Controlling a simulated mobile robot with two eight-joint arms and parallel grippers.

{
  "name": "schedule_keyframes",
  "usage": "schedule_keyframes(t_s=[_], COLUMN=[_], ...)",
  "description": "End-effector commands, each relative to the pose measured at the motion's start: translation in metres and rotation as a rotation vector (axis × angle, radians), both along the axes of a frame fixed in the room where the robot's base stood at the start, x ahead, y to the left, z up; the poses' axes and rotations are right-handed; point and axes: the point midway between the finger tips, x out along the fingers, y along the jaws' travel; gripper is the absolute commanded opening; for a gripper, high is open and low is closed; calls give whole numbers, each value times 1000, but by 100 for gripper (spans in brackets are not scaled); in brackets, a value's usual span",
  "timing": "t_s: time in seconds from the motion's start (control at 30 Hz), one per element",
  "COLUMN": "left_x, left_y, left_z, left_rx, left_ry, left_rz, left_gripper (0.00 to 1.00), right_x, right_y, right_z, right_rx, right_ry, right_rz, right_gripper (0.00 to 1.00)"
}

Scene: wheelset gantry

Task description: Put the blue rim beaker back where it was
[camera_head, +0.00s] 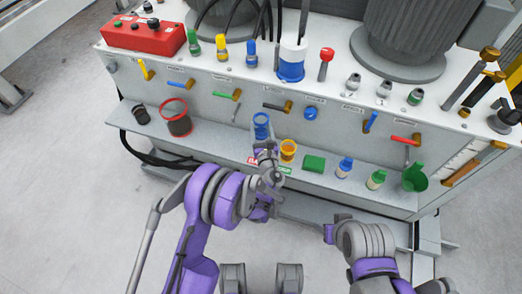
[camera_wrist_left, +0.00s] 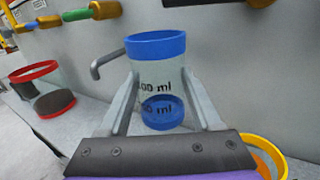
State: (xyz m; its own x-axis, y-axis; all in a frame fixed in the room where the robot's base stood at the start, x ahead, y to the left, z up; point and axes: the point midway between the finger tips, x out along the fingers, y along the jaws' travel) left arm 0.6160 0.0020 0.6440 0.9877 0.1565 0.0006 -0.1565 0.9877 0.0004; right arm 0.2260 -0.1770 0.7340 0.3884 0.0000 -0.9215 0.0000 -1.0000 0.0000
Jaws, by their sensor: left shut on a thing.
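The blue rim beaker (camera_head: 261,128) is clear with a blue rim and dark volume marks. It is upright in front of the cabinet face, over the shelf (camera_head: 222,141). My left gripper (camera_head: 264,149) is shut on it. In the left wrist view the two fingers (camera_wrist_left: 160,100) stand on either side of the beaker (camera_wrist_left: 157,48). Whether its base touches the shelf I cannot tell. My right gripper (camera_head: 329,234) is low in the head view, away from the shelf; its jaws are not clear.
A red-rimmed beaker (camera_head: 178,124) stands left on the shelf. A yellow-rimmed beaker (camera_head: 287,151) is close right of my left gripper. A green block (camera_head: 314,164), small bottles (camera_head: 344,167) and a green beaker (camera_head: 415,178) stand further right. Coloured handles (camera_head: 277,106) stick out above the shelf.

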Motion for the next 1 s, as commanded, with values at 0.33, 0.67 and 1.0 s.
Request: schedule_keyframes(t_s=[0.33,0.67,1.0], left_x=[0,0,-1], left_y=[0,1,1], left_z=[-38,-71,-96], left_rx=[0,-1,-1], left_ry=[1,1,0], left_rz=[0,0,0], left_gripper=[4,4,4], right_x=[1,2,3], right_y=[0,0,0], right_z=[-10,-18,-27], right_rx=[0,0,0], right_ry=[4,6,9], right_rz=[0,0,0], right_gripper=[50,50,50])
